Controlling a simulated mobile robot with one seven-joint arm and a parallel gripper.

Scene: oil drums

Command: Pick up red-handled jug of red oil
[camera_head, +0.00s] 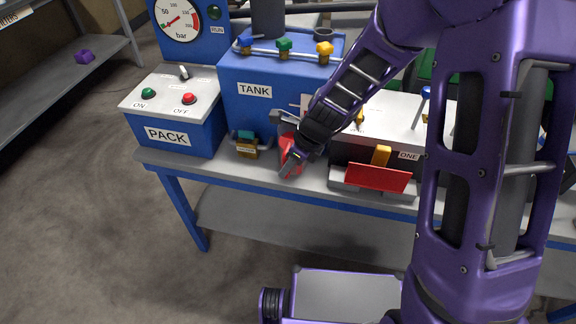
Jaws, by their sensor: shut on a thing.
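A small jug with red on it (288,148) is on or just above the grey bench top, in front of the blue TANK box. My gripper (288,172) comes down over it from the upper right and is shut on it. The gripper and my purple arm hide most of the jug. I cannot tell whether its base touches the bench.
The blue TANK box (240,108) has blue, green and yellow taps on top. A PACK box (180,125) with green and red buttons stands at left. The ONE machine (350,152), with a red tray (376,178), is close right.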

